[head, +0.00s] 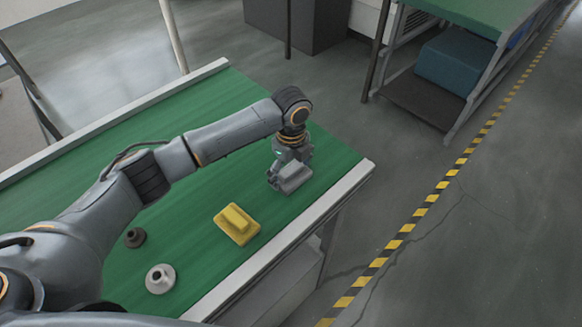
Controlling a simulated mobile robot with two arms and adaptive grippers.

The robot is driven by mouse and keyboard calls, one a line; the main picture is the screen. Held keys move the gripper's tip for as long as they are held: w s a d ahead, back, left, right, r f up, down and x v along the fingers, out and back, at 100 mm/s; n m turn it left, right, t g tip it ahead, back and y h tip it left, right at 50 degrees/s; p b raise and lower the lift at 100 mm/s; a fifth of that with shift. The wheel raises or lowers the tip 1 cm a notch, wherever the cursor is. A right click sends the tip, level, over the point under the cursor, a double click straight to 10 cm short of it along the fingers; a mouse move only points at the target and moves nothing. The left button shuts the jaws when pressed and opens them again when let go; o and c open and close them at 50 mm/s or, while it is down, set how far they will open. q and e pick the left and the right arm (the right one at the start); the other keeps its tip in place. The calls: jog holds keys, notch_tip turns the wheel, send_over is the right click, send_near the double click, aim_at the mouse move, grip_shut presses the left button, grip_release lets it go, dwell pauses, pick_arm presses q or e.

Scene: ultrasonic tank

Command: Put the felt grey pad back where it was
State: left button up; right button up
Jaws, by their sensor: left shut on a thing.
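My left gripper (291,162) points down over the far right part of the green table (225,110). It is shut on the grey pad (292,181), a blocky grey piece partly hidden by the fingers. The pad is at or just above the table surface; I cannot tell whether it touches. My right gripper is not in view.
A yellow block with a raised grip (237,224) lies nearer on the table. A pale flanged piece (160,279) and a small dark one (135,238) stand at the near left. The table has a pale raised edge (290,235). Green surface between them is free.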

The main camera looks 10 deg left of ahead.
aim_at(292, 169)
pick_arm(q)
jog(key=shift+f, duration=0.1)
jog(key=shift+f, duration=0.1)
jog(key=o, duration=0.8)
jog(key=shift+c, duration=0.2)
notch_tip(292, 169, up, 11)
jog(key=b, duration=0.3)
jog(key=shift+d+b, duration=0.1)
jog(key=shift+b, duration=0.2)
jog(key=shift+r, duration=0.7)
